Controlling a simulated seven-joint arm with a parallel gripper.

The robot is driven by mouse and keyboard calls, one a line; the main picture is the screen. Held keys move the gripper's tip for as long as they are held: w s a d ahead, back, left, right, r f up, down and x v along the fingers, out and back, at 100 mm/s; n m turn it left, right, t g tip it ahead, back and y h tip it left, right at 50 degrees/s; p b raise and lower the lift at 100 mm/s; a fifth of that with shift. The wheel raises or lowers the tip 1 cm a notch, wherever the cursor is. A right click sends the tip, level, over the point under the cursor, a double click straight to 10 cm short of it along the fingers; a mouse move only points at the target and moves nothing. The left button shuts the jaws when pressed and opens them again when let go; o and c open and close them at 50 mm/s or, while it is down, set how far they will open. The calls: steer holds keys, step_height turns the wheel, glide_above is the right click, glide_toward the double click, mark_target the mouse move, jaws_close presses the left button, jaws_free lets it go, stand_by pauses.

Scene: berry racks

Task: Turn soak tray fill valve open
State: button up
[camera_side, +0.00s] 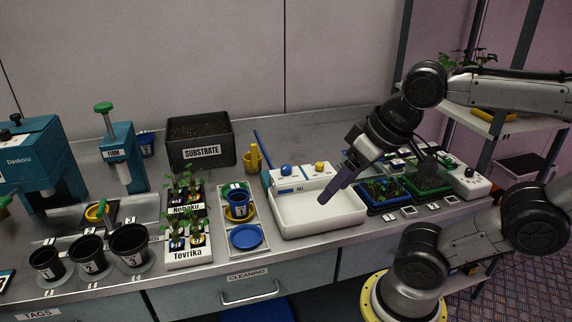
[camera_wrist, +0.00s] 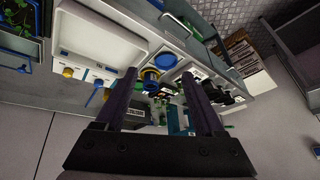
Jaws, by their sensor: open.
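The white soak tray (camera_side: 318,232) sits near the counter's front edge in the side view; its basin looks empty. It also shows at upper left in the wrist view (camera_wrist: 99,42). On its back panel are a blue knob (camera_side: 286,170) and a yellow knob (camera_side: 319,166); the wrist view shows a blue knob (camera_wrist: 97,84) and a yellow knob (camera_wrist: 68,72). I cannot tell which knob is the fill valve. My gripper (camera_side: 324,198) hangs above the basin, tilted down, touching neither knob. In the wrist view its two fingers (camera_wrist: 159,73) are apart and empty.
A substrate bin (camera_side: 202,165) and yellow cup (camera_side: 252,158) stand behind.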

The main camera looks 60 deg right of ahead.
steer(key=w+d+r+m+g, duration=0.1)
steer(key=w+d+r+m, duration=0.2)
steer(key=w+r+m, duration=0.35)
steer(key=m+g, duration=0.5)
steer(key=m, duration=0.2)
glide_above(286, 166)
step_height(286, 166, down, 9)
step_height(286, 166, down, 14)
steer(key=shift+a+r, duration=0.1)
steer(key=shift+r, duration=0.15)
jaws_close()
